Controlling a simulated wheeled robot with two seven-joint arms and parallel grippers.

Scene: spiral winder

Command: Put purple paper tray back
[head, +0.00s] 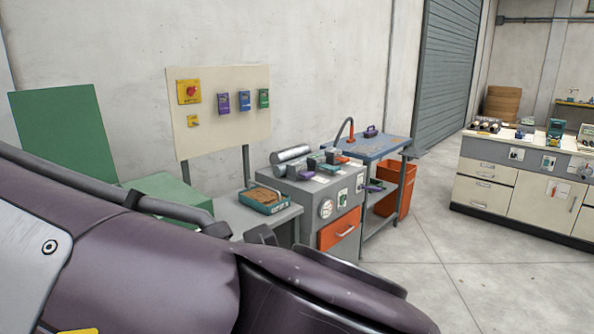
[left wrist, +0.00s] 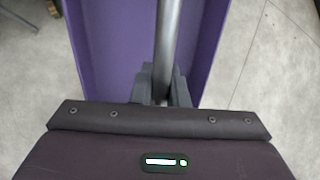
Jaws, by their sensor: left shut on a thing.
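The purple tray (left wrist: 212,50) fills the upper middle of the left wrist view. Its two long raised sides show, and its far end runs out of the picture. A grey metal bar (left wrist: 166,35) runs lengthwise over its middle. My left gripper (left wrist: 161,85) is shut on this bar, with dark fingers on both sides of it; the bar seems to be part of the tray. The tray is above the grey floor. In the head view my left arm covers the lower left, and neither the held tray nor a gripper can be made out. My right gripper is not in view.
A green machine (head: 170,187), a small table with a teal tray (head: 265,200), a grey cabinet with an orange drawer (head: 341,229) and a blue-topped bench (head: 366,147) line the wall. A long counter (head: 511,189) stands at right. The floor (head: 480,285) between is clear.

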